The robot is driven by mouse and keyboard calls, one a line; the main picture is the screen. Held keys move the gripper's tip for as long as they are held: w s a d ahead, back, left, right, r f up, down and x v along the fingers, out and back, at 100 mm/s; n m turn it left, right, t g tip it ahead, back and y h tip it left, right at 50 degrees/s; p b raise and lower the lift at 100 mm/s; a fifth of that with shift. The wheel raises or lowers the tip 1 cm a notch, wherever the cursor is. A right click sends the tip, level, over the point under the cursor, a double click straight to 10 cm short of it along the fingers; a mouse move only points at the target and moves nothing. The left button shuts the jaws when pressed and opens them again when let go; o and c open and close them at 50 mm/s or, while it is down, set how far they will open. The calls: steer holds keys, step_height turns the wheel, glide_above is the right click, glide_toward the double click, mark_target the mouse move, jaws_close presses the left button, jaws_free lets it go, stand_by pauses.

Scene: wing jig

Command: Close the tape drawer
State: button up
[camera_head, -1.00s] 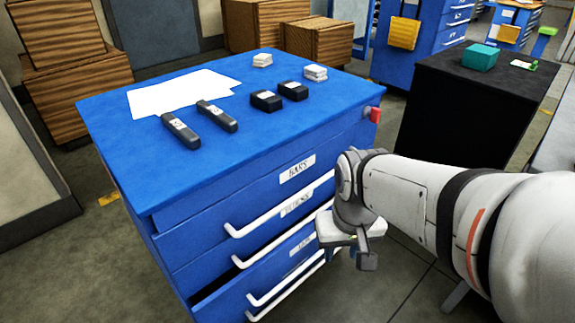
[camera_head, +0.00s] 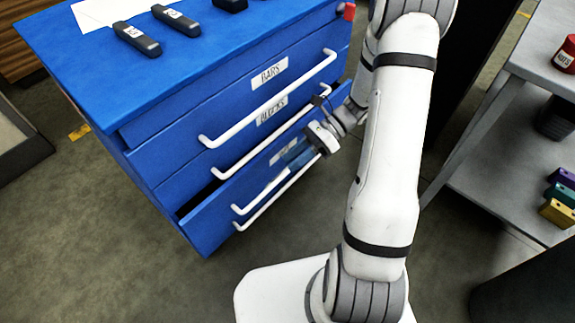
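The blue drawer cabinet (camera_head: 150,125) fills the left and centre. Its top drawer is labelled BARS and the one below BLOCKS. A lower drawer (camera_head: 208,222) stands out a little, with a dark gap above its left side. Its label is mostly behind my gripper and cannot be read, so I cannot confirm that it says tape. My gripper (camera_head: 292,160) is in front of this lower drawer, close to its front and above its white handle (camera_head: 252,197). Whether it touches is unclear. The fingers are small and partly blended with the blue front, so their opening cannot be told.
Another white bar handle (camera_head: 265,212) runs just below. Black bars (camera_head: 138,39) and white paper lie on the cabinet top. A grey shelf (camera_head: 480,150) with a red can (camera_head: 565,55) and coloured blocks stands right.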

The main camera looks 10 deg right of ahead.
steer(key=w+d+f+m+t+y, duration=0.2)
steer(key=d+f+m+t, duration=0.1)
steer(key=f+m+t, duration=0.3)
steer(key=w+d+f+m+t+y+b, duration=0.15)
steer(key=f+m+t, duration=0.25)
steer(key=f+m, duration=0.4)
steer(key=w+d+f+m+t+y, duration=0.1)
steer(key=w+d+f+m+t, duration=0.2)
steer(key=f+m, duration=0.45)
steer(key=shift+t, duration=0.7)
steer(key=x, duration=0.5)
steer(key=b+x, duration=0.1)
steer(key=x, duration=0.1)
steer(key=shift+s+a+r, duration=0.15)
steer(key=shift+a+r, duration=0.05)
steer(key=shift+r, duration=0.25)
jaws_close()
